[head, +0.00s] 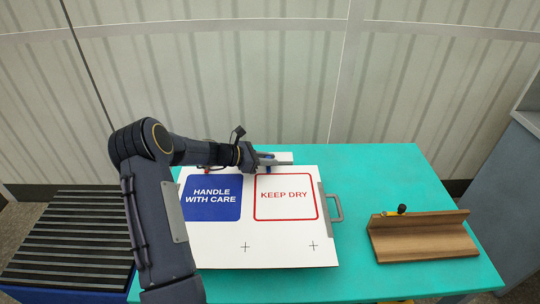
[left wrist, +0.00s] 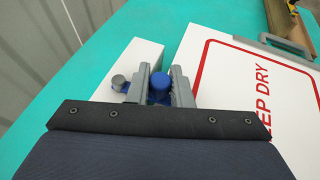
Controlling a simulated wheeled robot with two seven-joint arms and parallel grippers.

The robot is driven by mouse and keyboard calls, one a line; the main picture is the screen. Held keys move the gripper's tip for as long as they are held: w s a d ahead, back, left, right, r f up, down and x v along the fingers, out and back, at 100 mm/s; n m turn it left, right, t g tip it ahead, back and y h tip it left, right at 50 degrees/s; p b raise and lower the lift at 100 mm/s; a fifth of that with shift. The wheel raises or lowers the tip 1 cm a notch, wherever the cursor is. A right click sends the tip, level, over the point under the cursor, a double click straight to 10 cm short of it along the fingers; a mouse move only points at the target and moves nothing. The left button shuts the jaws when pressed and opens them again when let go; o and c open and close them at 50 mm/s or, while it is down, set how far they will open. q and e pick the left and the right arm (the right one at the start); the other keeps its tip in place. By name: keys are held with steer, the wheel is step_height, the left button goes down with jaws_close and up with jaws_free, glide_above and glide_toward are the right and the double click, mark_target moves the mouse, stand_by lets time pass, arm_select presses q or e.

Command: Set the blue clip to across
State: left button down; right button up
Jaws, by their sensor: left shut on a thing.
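The blue clip (left wrist: 159,82) shows in the left wrist view as a round blue knob between my left gripper's fingers. It is at the seam between a white strip (head: 285,156) and the white printed board (head: 285,251). My left gripper (head: 274,159) is shut on it, and it shows in the left wrist view too (left wrist: 161,73). In the head view the gripper mostly hides the clip, so I cannot tell its angle clearly. The board carries a blue HANDLE WITH CARE panel (head: 213,210) and a red-outlined KEEP DRY panel (head: 285,210). My right gripper is not in view.
The board lies on a teal table (head: 400,172) and has a grey handle (head: 337,208) on its right. A wooden stand (head: 425,240) with a black knob (head: 402,209) is at the right. A dark slatted surface (head: 70,240) is at the left. Bare tabletop separates board and stand.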

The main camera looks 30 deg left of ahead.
arm_select(q)
steer(key=shift+a+m+g+h, duration=0.15)
steer(key=shift+m+g+h, duration=0.15)
steer(key=shift+m, duration=0.1)
steer(key=c, duration=1.3)
jaws_free()
steer(key=shift+s, duration=0.1)
steer(key=shift+a, duration=0.1)
steer(key=b+v, duration=0.1)
steer(key=v, duration=0.6)
steer(key=shift+s+a+r, duration=0.2)
steer(key=shift+r, duration=0.05)
